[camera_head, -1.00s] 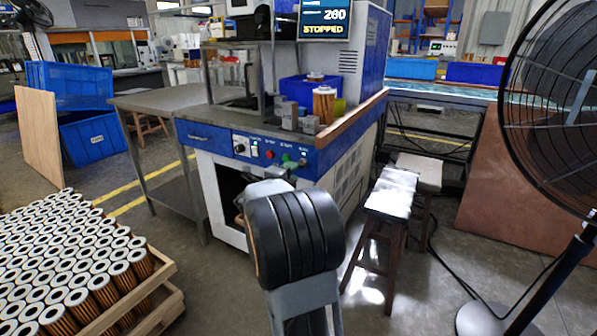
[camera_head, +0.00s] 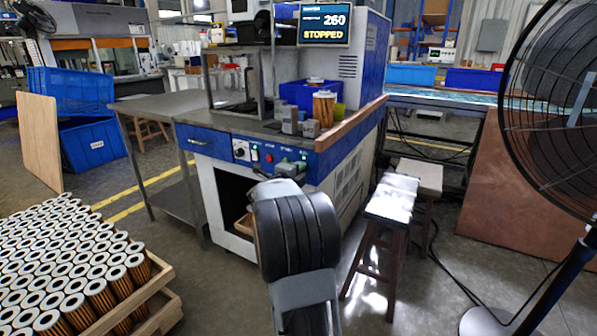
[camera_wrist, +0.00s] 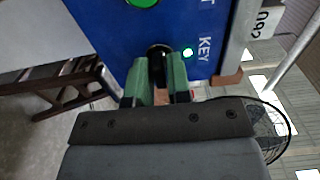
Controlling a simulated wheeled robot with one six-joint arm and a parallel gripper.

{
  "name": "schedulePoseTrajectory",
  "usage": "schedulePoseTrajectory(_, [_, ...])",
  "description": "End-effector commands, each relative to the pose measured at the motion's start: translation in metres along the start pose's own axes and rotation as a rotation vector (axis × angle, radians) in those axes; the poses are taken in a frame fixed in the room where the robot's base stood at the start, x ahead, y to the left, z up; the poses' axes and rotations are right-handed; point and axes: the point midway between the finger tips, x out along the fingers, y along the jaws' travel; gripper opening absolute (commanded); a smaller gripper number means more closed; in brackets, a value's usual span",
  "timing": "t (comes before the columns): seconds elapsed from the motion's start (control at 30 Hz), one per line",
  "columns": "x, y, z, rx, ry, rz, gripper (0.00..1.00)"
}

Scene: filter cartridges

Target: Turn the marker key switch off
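The marker key switch (camera_wrist: 159,52) is a dark round knob on the blue control panel, beside the white KEY label and a lit green lamp (camera_wrist: 188,52). My gripper (camera_wrist: 161,75) has its two green fingers on either side of the knob, close against it, and appears shut on it. The fingers hide part of the knob, so its turned position cannot be read. In the head view my gripper (camera_head: 289,166) is at the right part of the machine's blue panel (camera_head: 215,143).
Crates of filter cartridges (camera_head: 160,290) stand at the lower left. Two stools (camera_head: 392,200) stand right of the machine, and a large black fan (camera_head: 560,110) is at the far right. A steel table (camera_head: 160,104) adjoins the machine on the left.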

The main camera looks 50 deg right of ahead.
Motion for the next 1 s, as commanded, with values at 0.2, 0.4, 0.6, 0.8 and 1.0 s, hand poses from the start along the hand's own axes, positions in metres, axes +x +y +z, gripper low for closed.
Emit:
schedulePoseTrajectory(0.2, [-0.0002, 0.0001, 0.0000, 0.000, 0.000, 0.000, 0.00])
schedulePoseTrajectory(0.4, [-0.0002, -0.0007, 0.0000, -0.013, 0.000, 0.001, 0.00])
schedulePoseTrajectory(0.6, [-0.0002, -0.0031, 0.0001, -0.096, 0.000, 0.002, 0.00])
schedulePoseTrajectory(0.8, [-0.0003, -0.0048, 0.0000, -0.257, 0.000, 0.003, 0.00])
schedulePoseTrajectory(1.0, [-0.0004, -0.0047, 0.0000, -0.449, -0.001, 0.003, 0.00])
